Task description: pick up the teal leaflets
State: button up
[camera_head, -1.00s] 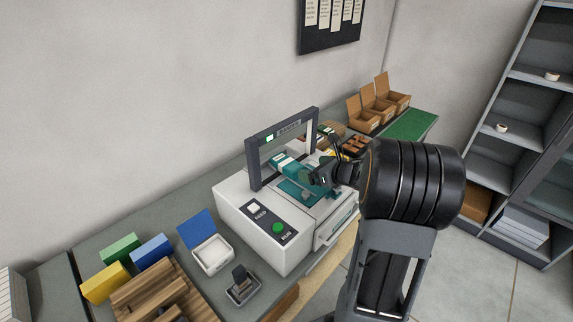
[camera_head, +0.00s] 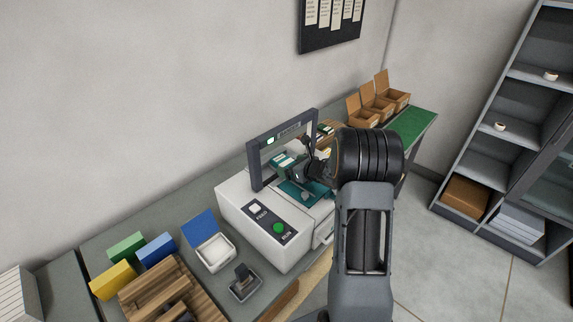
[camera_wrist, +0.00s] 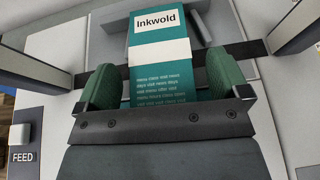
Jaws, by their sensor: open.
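The teal leaflets (camera_wrist: 163,92) lie in the wrist view as a narrow stack with a white band and the title "Inkwold". They also show in the head view (camera_head: 281,161) on the white machine, at its dark frame. My gripper (camera_wrist: 162,62) is open, with one green-padded finger on each side of the stack. A thin gap shows between each pad and the stack. The lower end of the stack is hidden behind the gripper's dark bar. In the head view my gripper (camera_head: 301,170) is over the machine, partly hidden by my arm.
The white machine (camera_head: 235,205) has a dark upright frame (camera_head: 254,165) close around my gripper. Open cardboard boxes (camera_head: 381,103) stand at the back.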

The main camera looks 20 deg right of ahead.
jog(key=shift+c, duration=0.2)
jog(key=c, duration=1)
jog(key=shift+c, duration=0.5)
jog(key=shift+r, duration=0.15)
